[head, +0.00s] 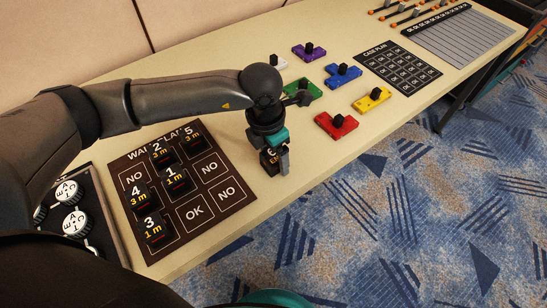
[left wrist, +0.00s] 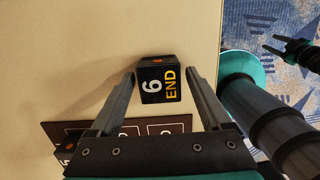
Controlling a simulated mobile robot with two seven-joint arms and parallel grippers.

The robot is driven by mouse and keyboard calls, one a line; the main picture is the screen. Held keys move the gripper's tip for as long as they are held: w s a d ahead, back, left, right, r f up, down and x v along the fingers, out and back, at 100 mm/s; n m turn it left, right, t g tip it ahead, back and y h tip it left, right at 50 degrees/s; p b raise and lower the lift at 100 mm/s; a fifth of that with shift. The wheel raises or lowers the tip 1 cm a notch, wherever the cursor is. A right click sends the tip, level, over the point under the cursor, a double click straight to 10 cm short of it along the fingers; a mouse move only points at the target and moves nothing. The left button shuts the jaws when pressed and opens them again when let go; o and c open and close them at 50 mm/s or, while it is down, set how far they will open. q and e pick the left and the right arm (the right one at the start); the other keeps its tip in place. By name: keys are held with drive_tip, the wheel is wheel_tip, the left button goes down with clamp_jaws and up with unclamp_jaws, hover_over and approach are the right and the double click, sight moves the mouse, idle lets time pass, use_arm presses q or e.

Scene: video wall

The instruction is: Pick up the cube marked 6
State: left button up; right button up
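The cube marked 6 is black with a white 6 and yellow END. In the head view this cube (head: 268,161) stands on the bare table near its front edge, partly hidden by my gripper. My left gripper (head: 277,163) is over it, pointing down. In the left wrist view the cube (left wrist: 159,80) lies between the two fingers of my left gripper (left wrist: 163,78), which are open with a narrow gap on each side.
The wall plan board (head: 225,204) beside the cube holds several numbered black cubes. Coloured blocks with black knobs, including a red one (head: 336,125), lie farther along the table. The case plan card (head: 398,68) is beyond. Dials (head: 75,222) stand at the left.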

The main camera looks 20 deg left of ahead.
use_arm(q)
drive_tip(key=c, duration=1.2)
